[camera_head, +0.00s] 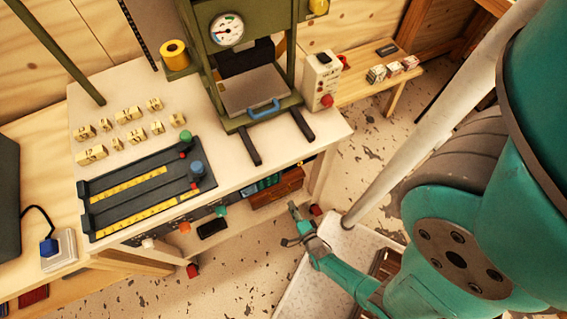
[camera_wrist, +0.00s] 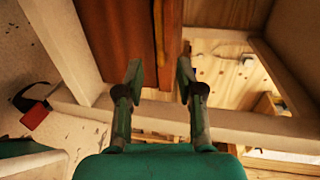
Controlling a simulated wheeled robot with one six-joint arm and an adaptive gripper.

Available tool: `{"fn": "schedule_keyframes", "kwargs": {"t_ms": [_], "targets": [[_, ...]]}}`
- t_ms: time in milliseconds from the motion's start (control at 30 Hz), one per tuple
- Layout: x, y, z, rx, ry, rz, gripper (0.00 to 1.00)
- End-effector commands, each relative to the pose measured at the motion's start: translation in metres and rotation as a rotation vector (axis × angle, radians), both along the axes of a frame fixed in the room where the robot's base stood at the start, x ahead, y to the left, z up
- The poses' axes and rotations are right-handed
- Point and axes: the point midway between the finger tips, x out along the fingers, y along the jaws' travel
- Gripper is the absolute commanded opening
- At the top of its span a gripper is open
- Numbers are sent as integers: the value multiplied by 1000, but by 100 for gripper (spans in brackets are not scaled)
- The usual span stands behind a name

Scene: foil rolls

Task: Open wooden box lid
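The reddish-brown wooden box (camera_head: 278,188) sits under the bench top, at its right front corner in the head view. In the wrist view its brown wood (camera_wrist: 112,40) fills the top middle, with a lighter orange-brown strip and a narrow gap along its right side. I cannot tell where the lid's edge runs. My gripper (camera_head: 289,226) is in front of and below the box in the head view. In the wrist view my gripper (camera_wrist: 160,72) has its two fingers apart, with nothing held between them. The fingertips look close to the box, but contact cannot be told.
The bench (camera_head: 320,140) carries a green press (camera_head: 252,90) with a gauge, a yellow roll (camera_head: 175,54), several numbered blocks and a black tray with yellow scales. In the wrist view, pale bench beams (camera_wrist: 225,125) run below and left of the box. Speckled floor lies in front.

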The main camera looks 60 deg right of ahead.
Motion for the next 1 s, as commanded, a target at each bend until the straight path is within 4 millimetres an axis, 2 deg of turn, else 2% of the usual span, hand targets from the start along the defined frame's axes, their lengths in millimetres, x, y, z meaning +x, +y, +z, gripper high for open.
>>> {"fn": "schedule_keyframes", "kwargs": {"t_ms": [200, 433, 600, 933, 967, 1000], "targets": [[32, -22, -8, -1, 0, -3, 37], [56, -38, -14, -1, 1, 0, 37], [64, -44, -17, -1, 1, 0, 37], [66, -45, -17, 0, 1, 0, 37], [66, -45, -17, 0, 1, 0, 35], [66, -45, -17, 0, 1, 0, 25]]}}
